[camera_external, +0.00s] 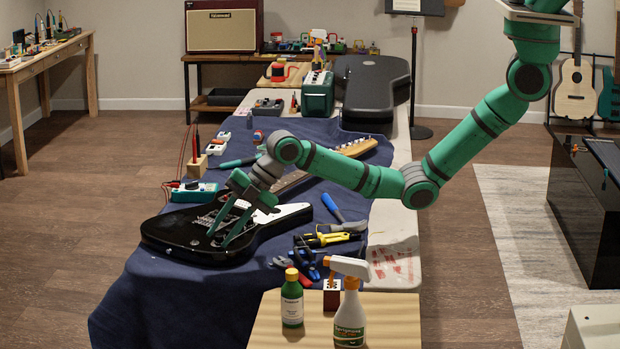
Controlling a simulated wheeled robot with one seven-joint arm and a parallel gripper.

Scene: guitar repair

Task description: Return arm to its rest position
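My arm (375,180) reaches from the upper right, bent at its joints, over the cloth-covered workbench. My gripper (218,240) points down and to the left at the body of a black electric guitar (180,232) with a white pickguard. Its two green fingers look spread apart, with nothing visible between them. The fingertips are at or just above the guitar's body; I cannot tell whether they touch it. The guitar lies flat on the dark blue cloth (150,305), its neck running to the upper right, partly hidden behind my arm.
Pliers (325,238) and a blue-handled screwdriver (332,207) lie right of the guitar. A green bottle (292,300) and a spray bottle (350,315) stand at the front. A green meter (194,191) lies left, a black guitar case (370,85) behind.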

